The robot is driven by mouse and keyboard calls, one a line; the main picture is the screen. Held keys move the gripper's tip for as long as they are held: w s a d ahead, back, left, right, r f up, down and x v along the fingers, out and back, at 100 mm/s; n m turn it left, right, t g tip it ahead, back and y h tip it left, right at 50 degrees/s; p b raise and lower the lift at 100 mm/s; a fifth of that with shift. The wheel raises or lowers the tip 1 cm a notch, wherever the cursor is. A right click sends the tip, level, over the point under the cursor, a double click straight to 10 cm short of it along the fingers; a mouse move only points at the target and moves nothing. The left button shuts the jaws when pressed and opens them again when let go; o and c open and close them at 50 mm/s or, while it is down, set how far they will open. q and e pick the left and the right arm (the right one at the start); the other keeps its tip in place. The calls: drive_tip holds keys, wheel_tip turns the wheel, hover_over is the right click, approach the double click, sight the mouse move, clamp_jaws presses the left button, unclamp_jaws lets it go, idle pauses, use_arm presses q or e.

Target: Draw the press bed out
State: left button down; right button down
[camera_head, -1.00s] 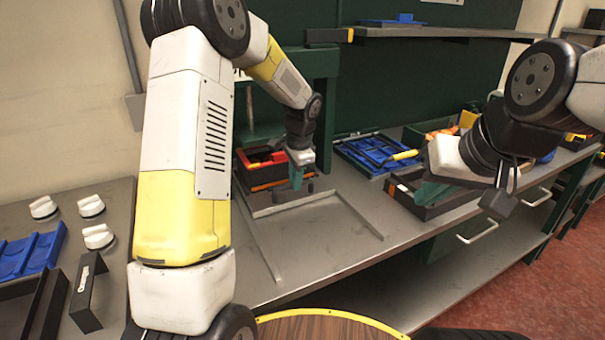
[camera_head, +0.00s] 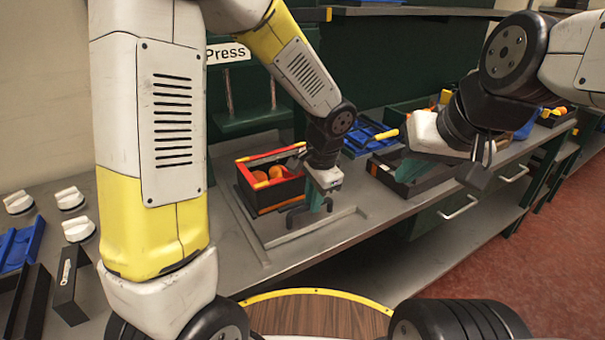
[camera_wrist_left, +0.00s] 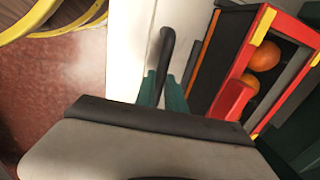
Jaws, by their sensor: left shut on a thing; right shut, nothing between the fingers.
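The press bed (camera_head: 290,239) is a flat grey plate at bench level in front of the press, which carries a "Press" sign (camera_head: 228,53). A red and black crate (camera_head: 262,196) with oranges (camera_head: 276,172) stands at the bed. My left gripper (camera_head: 318,205) is shut on the bed's dark handle (camera_head: 294,216), at the crate's front right. In the left wrist view the handle (camera_wrist_left: 167,48) shows between the green fingers (camera_wrist_left: 162,92), with the crate (camera_wrist_left: 240,70) to the right. My right gripper (camera_head: 408,172) is shut and empty above the bench.
Raised rails (camera_head: 238,215) border the bed's track on the bench. Blue trays (camera_head: 366,137) and dark bins lie further right. White knobs (camera_head: 78,229) and a dark bracket stand at the left. The bench front has drawers with handles (camera_head: 459,209).

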use_arm(q)
drive_tip(key=shift+s+d, duration=0.55)
drive_tip(key=shift+s, duration=0.25)
drive_tip(key=shift+s+d, duration=0.6)
drive_tip(key=shift+s, duration=0.2)
drive_tip(key=shift+s+d, duration=0.55)
drive_tip(key=shift+s, duration=0.25)
drive_tip(key=c, duration=1.4)
unclamp_jaws()
drive_tip(key=shift+s+d, duration=0.1)
drive_tip(key=shift+r, duration=0.15)
wheel_tip(320, 180, up, 7)
drive_tip(key=s, duration=0.1)
drive_tip(key=shift+d+r, duration=0.2)
drive_tip(key=shift+d, duration=0.15)
drive_tip(key=shift+s, duration=0.1)
